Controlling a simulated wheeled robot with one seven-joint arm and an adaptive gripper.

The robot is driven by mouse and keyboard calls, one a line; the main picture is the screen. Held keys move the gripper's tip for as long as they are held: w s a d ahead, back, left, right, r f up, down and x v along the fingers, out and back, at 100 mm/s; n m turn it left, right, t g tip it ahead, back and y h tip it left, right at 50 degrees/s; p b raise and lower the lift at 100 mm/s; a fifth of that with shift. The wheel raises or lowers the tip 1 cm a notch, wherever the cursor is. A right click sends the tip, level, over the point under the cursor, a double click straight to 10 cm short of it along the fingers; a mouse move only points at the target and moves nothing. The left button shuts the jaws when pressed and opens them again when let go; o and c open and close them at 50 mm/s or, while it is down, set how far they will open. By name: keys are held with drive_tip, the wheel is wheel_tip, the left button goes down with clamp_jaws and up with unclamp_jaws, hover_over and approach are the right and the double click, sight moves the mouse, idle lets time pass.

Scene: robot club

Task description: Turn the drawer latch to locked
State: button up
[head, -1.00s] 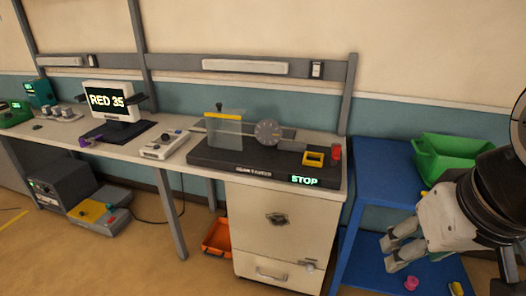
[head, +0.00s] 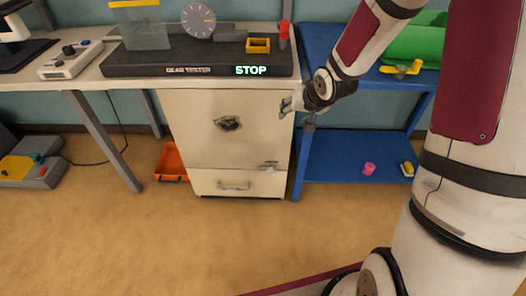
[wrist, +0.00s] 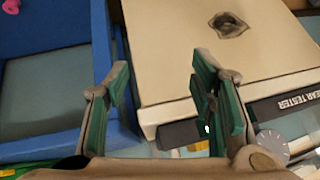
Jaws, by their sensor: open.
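The beige cabinet (head: 200,150) has a low drawer (head: 215,184) with a bar handle. A small grey latch (head: 268,165) with a pale knob sits just above the drawer at the right; its exact turn is too small to tell. My gripper (head: 290,106) is at the cabinet's upper right edge, above the latch and apart from it. In the wrist view my gripper (wrist: 160,82) is open and empty, its green-padded fingers spread. That view is upside down and shows the cabinet front (wrist: 180,60); the latch is not visible there.
The gear tester (head: 195,55) reading STOP stands on the bench above. A blue shelf (head: 340,155) with small items is close on the right. An orange bin (head: 171,162) is left. Floor in front is clear.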

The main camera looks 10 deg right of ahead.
drive_tip(key=w+a+f+m+t+y+b, duration=0.1)
drive_tip(key=w+f+b, duration=0.1)
drive_tip(key=f, duration=0.6)
drive_tip(key=w+a+f+m+t+y+b, duration=0.1)
drive_tip(key=w+f+m+b, duration=0.15)
drive_tip(key=f, duration=0.65)
drive_tip(key=m+t+h+b, duration=0.5)
drive_tip(key=m+t+b, duration=0.4)
drive_tip(key=m+b, duration=0.7)
approach(272, 174)
drive_tip(key=shift+m, duration=0.95)
drive_tip(key=w+b, duration=0.1)
drive_tip(key=w, duration=0.6)
drive_tip(key=w+d+b, duration=0.1)
drive_tip(key=w, duration=0.2)
drive_tip(key=shift+w+b, duration=0.3)
drive_tip(key=shift+b, duration=0.05)
drive_tip(key=c, duration=1.1)
